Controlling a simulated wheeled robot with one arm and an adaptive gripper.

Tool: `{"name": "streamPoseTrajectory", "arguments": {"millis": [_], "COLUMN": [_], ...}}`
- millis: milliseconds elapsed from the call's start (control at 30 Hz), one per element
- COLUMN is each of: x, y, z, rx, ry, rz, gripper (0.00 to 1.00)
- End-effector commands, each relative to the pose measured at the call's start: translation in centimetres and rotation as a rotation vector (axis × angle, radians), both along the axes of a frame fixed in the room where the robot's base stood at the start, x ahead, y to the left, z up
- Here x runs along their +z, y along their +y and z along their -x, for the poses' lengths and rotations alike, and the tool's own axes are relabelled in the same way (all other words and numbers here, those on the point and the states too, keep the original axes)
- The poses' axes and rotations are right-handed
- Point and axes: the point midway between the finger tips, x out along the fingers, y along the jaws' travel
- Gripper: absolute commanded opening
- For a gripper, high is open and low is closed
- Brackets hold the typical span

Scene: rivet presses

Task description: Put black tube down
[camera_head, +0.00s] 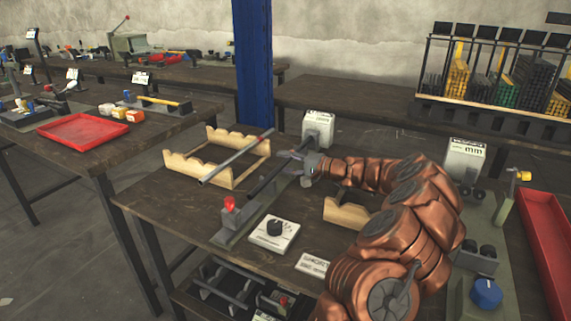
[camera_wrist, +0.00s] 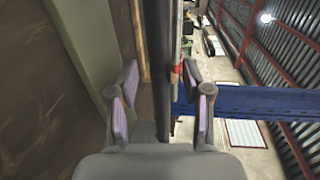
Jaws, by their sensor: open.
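The black tube (camera_head: 264,171) lies slanting above the green press base (camera_head: 238,226), beside the pale wooden rack. It also shows in the wrist view (camera_wrist: 156,50), running upright through the picture between my fingers. My gripper (camera_head: 289,158) is open, with one finger on each side of the tube; the fingers (camera_wrist: 160,92) look apart from it. I cannot tell exactly what the tube rests on, as my gripper and arm hide part of it.
A grey tube (camera_head: 226,164) lies across the notched wooden rack (camera_head: 213,178) to the left. A red-topped clamp (camera_head: 229,203), a dial box (camera_head: 274,232) and a white display box (camera_head: 318,124) stand close by. A red tray (camera_head: 545,235) is at the right.

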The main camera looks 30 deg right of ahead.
Motion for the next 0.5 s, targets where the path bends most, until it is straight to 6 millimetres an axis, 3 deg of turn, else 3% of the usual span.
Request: {"name": "streamPoseTrajectory", "arguments": {"millis": [233,500], "x": [0.03,0.04], "y": [0.1,0.1], "z": [-0.13,-0.12], "rx": [0.0,0.001], "ry": [-0.001,-0.001], "rz": [0.001,0.0], "gripper": [0.49,0.22]}}
